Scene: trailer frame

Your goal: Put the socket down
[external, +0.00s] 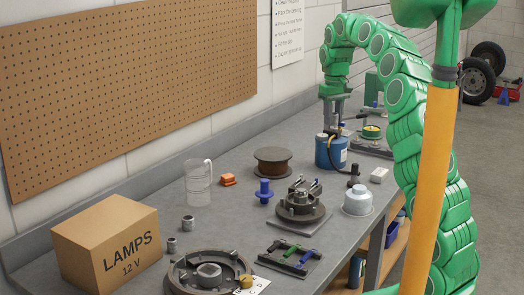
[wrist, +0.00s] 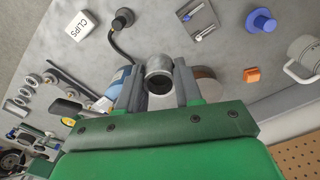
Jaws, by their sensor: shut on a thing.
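My gripper (wrist: 158,76) is shut on a grey metal socket (wrist: 159,66), a short hollow cylinder held between the two fingers in the wrist view. In the external view my gripper (external: 333,126) is at the far part of the bench, just above or behind a blue can (external: 324,154); the held socket is too small to make out there. The fingers hide part of the socket's sides. I cannot tell how high it is above the bench.
The grey bench (external: 232,222) carries a brown spool (external: 272,160), an orange block (external: 228,179), a clear jug (external: 198,183), a blue knobbed part (external: 264,191) and a lamps carton (external: 108,247). Two small metal cylinders (external: 188,224) stand near the carton. A black cable curves beside the can.

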